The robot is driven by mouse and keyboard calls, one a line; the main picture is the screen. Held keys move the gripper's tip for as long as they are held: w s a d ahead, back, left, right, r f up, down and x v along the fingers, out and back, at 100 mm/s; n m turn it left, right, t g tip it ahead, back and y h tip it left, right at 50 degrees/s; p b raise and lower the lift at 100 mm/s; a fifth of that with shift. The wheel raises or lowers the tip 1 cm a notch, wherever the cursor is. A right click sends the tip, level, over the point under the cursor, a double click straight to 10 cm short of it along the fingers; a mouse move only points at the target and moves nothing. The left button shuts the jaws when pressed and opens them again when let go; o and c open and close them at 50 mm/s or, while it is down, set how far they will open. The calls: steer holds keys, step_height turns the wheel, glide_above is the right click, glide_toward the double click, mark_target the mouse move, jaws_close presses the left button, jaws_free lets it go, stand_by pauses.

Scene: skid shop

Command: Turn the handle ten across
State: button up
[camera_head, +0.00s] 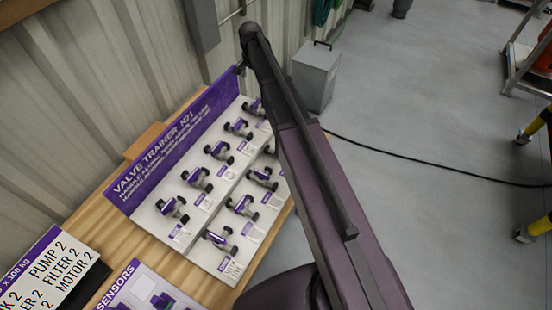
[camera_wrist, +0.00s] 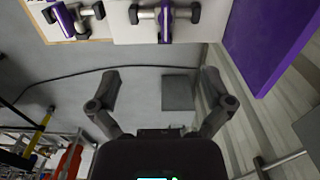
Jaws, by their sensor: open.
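The valve trainer board (camera_head: 218,188) is a white panel with a purple header, tilted on a wooden bench. It carries several small valves with purple handles and black end knobs in two rows. The number labels are too small to read, so I cannot tell which handle is ten. In the wrist view, one purple handle (camera_wrist: 165,22) lies crosswise to its pipe at the top, and another purple handle (camera_wrist: 64,20) shows at top left. My gripper (camera_wrist: 158,90) is open and empty, apart from the valves. In the head view it is mostly hidden at the arm's far end.
The wooden bench (camera_head: 112,242) stands against a corrugated wall (camera_head: 90,90). A grey box (camera_head: 316,76) stands on the floor beyond the board. A black cable (camera_head: 430,167) crosses the open floor at right. Sign boards (camera_head: 45,275) lie at lower left.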

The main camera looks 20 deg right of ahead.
steer(key=s+f+n+b, duration=0.2)
steer(key=s+f+b, duration=0.2)
steer(key=s, duration=0.6)
steer(key=s+f+n+b, duration=0.3)
steer(key=s+f+b, duration=0.1)
steer(key=s, duration=0.6)
steer(key=s+f+n+b, duration=0.3)
steer(key=s+f+b, duration=0.1)
steer(key=s, duration=0.6)
steer(key=shift+f+b, duration=0.3)
steer(key=shift+f, duration=0.2)
steer(key=shift+d, duration=0.1)
stand_by(0.5)
